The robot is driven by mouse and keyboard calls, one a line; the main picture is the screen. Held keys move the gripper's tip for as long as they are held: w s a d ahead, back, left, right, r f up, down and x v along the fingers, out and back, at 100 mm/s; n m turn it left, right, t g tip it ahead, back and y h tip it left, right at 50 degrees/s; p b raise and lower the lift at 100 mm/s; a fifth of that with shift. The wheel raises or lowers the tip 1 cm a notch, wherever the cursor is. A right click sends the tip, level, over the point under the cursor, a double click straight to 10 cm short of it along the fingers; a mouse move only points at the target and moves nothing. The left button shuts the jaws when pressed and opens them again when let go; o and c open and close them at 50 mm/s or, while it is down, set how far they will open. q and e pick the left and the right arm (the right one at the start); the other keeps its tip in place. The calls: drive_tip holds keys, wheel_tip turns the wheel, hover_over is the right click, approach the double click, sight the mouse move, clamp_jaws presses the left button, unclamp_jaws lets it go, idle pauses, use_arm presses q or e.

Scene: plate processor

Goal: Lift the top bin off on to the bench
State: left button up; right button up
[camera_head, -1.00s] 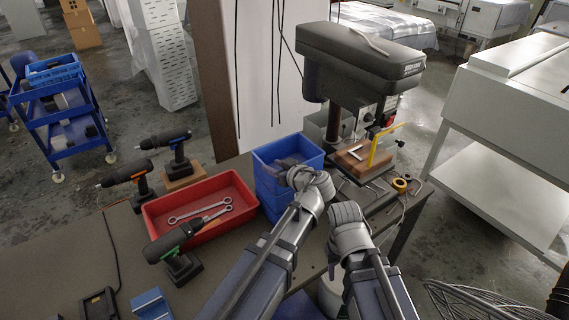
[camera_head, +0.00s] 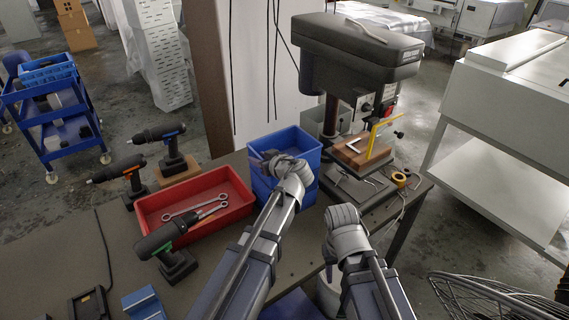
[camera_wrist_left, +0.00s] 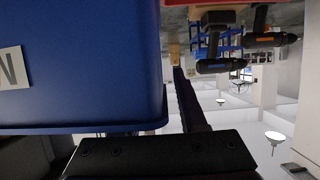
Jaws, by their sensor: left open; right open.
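Two blue bins stand stacked on the bench (camera_head: 60,245); the top bin (camera_head: 308,148) sits upright on the lower bin (camera_head: 305,200). My left gripper (camera_head: 266,158) is open at the near left side of the top bin, its fingers partly hidden by my wrist. In the left wrist view the bin wall (camera_wrist_left: 85,65), with a white label, fills the left side, close to a dark finger. I cannot tell whether they touch. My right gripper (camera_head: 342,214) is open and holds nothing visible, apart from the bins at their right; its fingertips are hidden.
A red tray (camera_head: 150,215) with wrenches is left of the bins, among several cordless drills (camera_head: 160,135). A drill press (camera_head: 355,50) stands close behind right. A wire basket (camera_head: 490,300) is at the lower right.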

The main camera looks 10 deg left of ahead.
use_arm(q)
clamp_jaws()
idle(1.4)
